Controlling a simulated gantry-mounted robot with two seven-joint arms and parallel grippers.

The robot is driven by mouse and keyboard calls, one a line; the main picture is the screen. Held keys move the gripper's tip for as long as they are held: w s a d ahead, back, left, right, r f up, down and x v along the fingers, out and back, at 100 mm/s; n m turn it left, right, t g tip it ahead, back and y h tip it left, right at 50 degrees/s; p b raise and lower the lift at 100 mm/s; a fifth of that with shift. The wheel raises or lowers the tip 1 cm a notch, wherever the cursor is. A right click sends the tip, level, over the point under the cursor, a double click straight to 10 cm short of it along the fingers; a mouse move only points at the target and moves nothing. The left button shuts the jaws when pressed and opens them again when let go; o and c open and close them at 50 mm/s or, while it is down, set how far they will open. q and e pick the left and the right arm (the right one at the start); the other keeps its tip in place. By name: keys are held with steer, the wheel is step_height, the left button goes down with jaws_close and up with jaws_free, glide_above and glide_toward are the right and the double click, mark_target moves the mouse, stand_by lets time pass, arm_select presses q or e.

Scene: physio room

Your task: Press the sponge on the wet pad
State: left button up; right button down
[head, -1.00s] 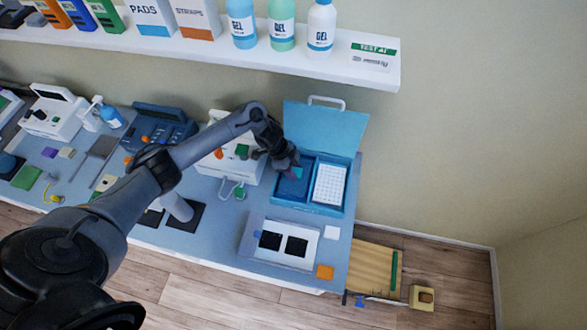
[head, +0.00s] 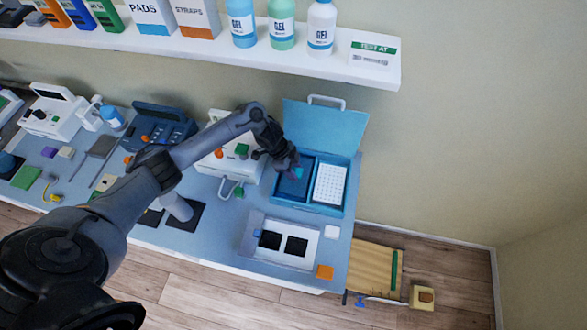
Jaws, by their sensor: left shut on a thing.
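My left gripper (head: 289,164) is over the left compartment of the open blue case at the right end of the bench. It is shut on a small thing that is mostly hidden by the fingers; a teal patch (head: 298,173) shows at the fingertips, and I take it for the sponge. Below it, the dark blue pad (head: 293,188) fills the left compartment, and I take it for the wet pad. I cannot tell whether the sponge touches the pad. My right gripper is not in view.
The case's raised lid (head: 325,127) stands behind the gripper. A white dotted insert (head: 330,184) fills the right compartment. A white tray with two black squares (head: 252,254) lies in front. A white device (head: 218,168) stands left of the case. A shelf (head: 300,66) hangs above.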

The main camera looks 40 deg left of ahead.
arm_select(q)
steer(key=shift+f+b, duration=0.4)
steer(key=shift+f, duration=0.25)
stand_by(0.3)
steer(key=shift+f, duration=0.2)
stand_by(0.4)
steer(key=shift+f, duration=0.1)
stand_by(0.9)
step_height(320, 180, up, 7)
steer(key=p, duration=0.7)
steer(key=shift+s, duration=0.1)
stand_by(0.8)
